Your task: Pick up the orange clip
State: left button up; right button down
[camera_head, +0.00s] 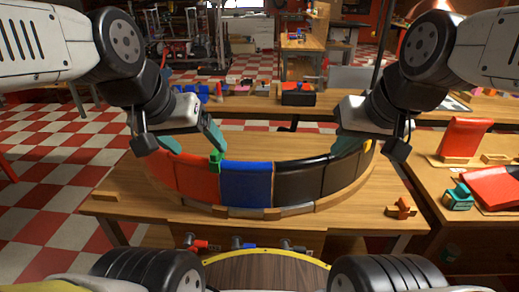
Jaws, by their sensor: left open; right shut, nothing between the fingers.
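The orange clip (402,207) lies on the right end of the wooden table (115,205), outside the curved ring of panels. My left gripper (195,148) is open over the ring's red panel (195,177), with one teal finger close to a green clip (215,161). I cannot tell whether that finger touches the green clip. My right gripper (347,143) is shut and empty, above and behind the ring's black panels (302,180). It is up and to the left of the orange clip, well apart from it. Its fingertips are partly hidden behind the ring.
A blue panel (246,184) sits in the ring beside the red one. A yellow piece (367,146) is at the ring's right end. A side table (425,165) at right holds red parts and a teal block (458,197). The main table's front left corner is clear.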

aim_at(404, 207)
jog(key=z, duration=1.45)
jog(key=u, duration=1.1)
jog(key=i+l+z, duration=0.35)
jog(key=i+l, duration=0.15)
jog(key=l, duration=0.15)
